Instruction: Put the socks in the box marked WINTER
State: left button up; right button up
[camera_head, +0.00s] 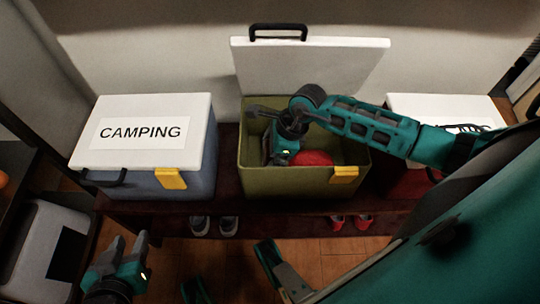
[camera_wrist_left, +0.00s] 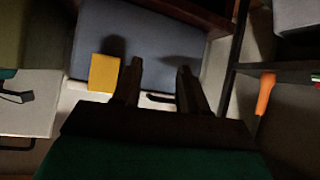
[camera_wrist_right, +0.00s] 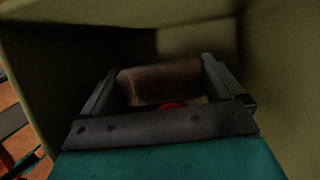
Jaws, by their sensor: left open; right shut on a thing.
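My right gripper (camera_head: 280,153) reaches down inside the open olive box (camera_head: 300,183). In the right wrist view the gripper (camera_wrist_right: 160,85) is shut on a brown rolled bundle (camera_wrist_right: 160,82), which may be the socks. A red thing (camera_head: 312,158) lies in the olive box, and part of it shows below the bundle in the right wrist view (camera_wrist_right: 172,104). The box's white lid (camera_head: 330,65) stands raised, and no marking shows on it. My left gripper (camera_head: 128,247) is open and empty, low at the left. No WINTER marking is readable.
A closed blue-grey box marked CAMPING (camera_head: 140,132) stands left of the olive box. A red box with a white lid (camera_head: 430,105) stands at the right; my right arm covers most of its label. Grey shoes (camera_head: 214,226) and red shoes (camera_head: 351,221) sit below the shelf.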

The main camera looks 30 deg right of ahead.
jog(key=shift+f, duration=1.2)
notch_tip(320, 180, down, 3)
jog(key=shift+f+b, duration=0.15)
jog(key=shift+b, duration=0.75)
jog(key=shift+f, duration=0.1)
jog(key=o, duration=0.7)
jog(key=shift+c, duration=0.2)
pick_arm(q)
jog(key=shift+w+d+f+h, duration=0.15)
jog(key=shift+d+h, duration=0.15)
jog(key=shift+d, duration=0.15)
